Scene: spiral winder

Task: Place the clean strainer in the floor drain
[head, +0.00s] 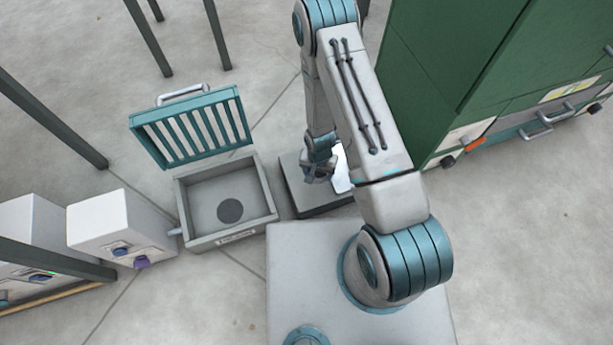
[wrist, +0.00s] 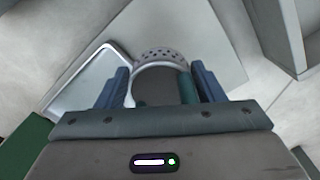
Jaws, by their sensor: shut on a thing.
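The floor drain (head: 183,222) is a grey square basin with a dark round hole in its bottom. Its teal slatted grate (head: 190,127) stands open, tilted up at the back. My gripper (head: 318,174) is to the right of the drain, low over a grey platform. In the wrist view my gripper (wrist: 160,88) is shut on a strainer (wrist: 160,54), a round grey piece with a perforated rim. Part of the strainer is hidden by the gripper body. In the head view I cannot make the strainer out clearly.
The low grey platform (head: 296,190) carries a white tray (head: 342,168), also in the wrist view (wrist: 88,78). White boxes with knobs (head: 110,222) stand left of the drain. A green cabinet (head: 440,70) stands at the right. Dark posts (head: 60,125) rise at the left.

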